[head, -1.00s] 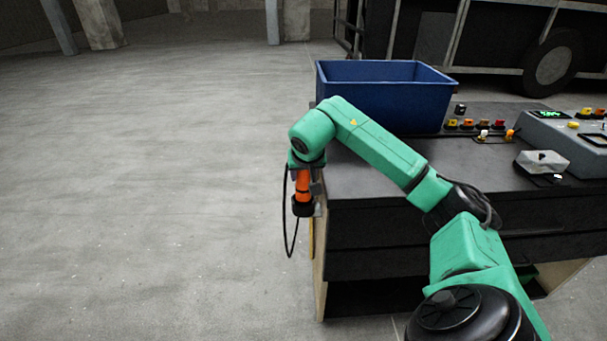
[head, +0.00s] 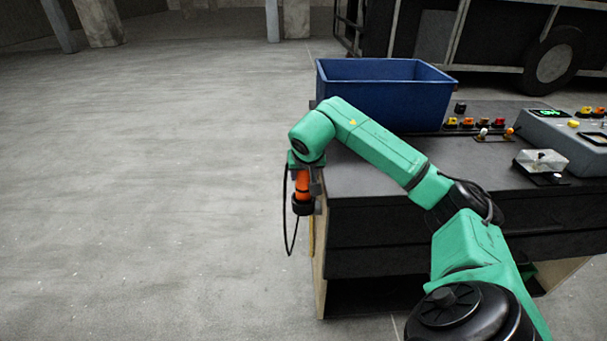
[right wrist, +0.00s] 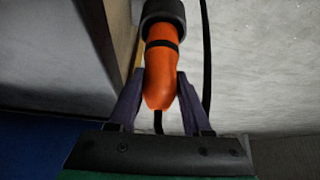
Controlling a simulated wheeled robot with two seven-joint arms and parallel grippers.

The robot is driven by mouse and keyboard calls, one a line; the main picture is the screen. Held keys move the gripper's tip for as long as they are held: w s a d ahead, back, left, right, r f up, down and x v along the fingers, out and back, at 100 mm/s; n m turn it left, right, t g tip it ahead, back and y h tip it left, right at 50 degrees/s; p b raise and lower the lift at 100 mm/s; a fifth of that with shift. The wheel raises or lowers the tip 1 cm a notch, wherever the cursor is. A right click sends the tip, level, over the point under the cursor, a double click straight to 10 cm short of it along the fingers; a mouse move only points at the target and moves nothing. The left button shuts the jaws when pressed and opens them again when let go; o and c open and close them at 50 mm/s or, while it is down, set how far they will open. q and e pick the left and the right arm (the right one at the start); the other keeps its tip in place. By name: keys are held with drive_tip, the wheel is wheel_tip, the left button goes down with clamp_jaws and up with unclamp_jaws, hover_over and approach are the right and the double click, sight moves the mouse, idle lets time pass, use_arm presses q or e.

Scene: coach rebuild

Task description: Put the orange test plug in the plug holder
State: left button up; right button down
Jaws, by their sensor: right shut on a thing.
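The orange test plug (head: 303,186) has an orange body, a black collar end and a black cable that hangs in a loop. My right gripper (head: 309,188) is shut on it at the left end of the workbench, with the black end pointing down. In the right wrist view the plug (right wrist: 162,72) sits between the two fingers of my right gripper (right wrist: 161,95). The holder is not clearly identifiable in these frames. My left gripper is not in view.
A blue bin (head: 385,100) stands on the dark workbench (head: 375,185). Several coloured connectors (head: 468,123) are behind my arm, right of the bin. A grey control box (head: 560,135) and a small clear-covered box (head: 541,162) are at the right. Open floor lies left.

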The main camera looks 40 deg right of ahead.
drive_tip(key=shift+f+b, duration=0.7)
drive_tip(key=shift+f, duration=0.55)
idle(0.3)
drive_tip(key=shift+r+p, duration=0.25)
drive_tip(key=shift+p, duration=0.2)
drive_tip(key=shift+f, duration=0.1)
idle(0.5)
idle(0.4)
